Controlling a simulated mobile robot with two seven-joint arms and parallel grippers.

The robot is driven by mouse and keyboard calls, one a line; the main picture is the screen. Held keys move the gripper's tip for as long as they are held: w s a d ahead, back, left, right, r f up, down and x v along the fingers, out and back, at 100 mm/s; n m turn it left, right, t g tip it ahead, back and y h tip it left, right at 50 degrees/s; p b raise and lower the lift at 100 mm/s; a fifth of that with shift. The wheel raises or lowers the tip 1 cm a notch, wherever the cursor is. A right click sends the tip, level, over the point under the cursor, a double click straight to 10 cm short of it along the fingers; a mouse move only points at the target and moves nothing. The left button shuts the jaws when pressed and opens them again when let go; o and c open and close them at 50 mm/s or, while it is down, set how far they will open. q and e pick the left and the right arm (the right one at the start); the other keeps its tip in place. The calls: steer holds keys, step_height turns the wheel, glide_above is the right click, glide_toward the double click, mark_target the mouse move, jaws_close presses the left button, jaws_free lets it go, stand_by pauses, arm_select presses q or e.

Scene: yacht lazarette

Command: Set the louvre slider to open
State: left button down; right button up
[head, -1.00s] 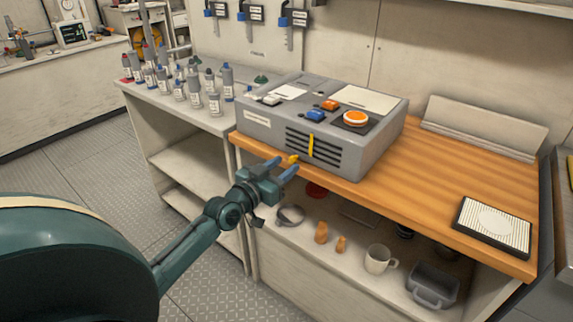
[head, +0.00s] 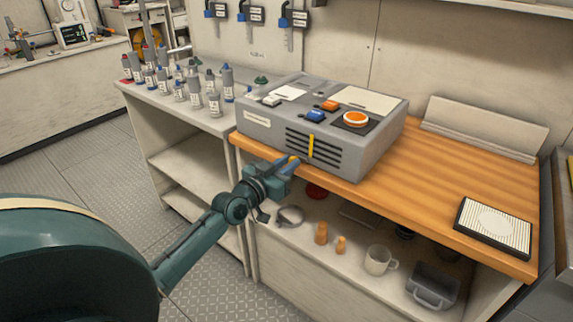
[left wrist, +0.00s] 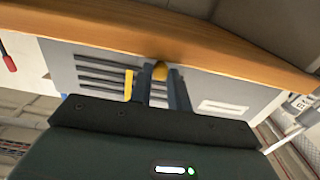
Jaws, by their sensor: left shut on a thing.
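A grey unit (head: 262,133) stands on the wooden worktop, with dark louvre slots (head: 330,150) in its front face. A yellow upright strip (head: 310,146) lies across the slots, and it also shows in the left wrist view (left wrist: 128,86). A yellow knob (left wrist: 160,71) sits low on the front, to the left of the strip in the head view. My left gripper (head: 291,164) is at the front of the unit, its fingers shut on the yellow knob. The fingers hide part of the knob. My right gripper is out of view.
The worktop (head: 420,190) is mostly clear to the right, with a striped panel (head: 492,229) near its right end. Several bottles (head: 213,100) stand on the bench at left. A mug (head: 378,260) and a grey bin (head: 432,288) are on the shelf below.

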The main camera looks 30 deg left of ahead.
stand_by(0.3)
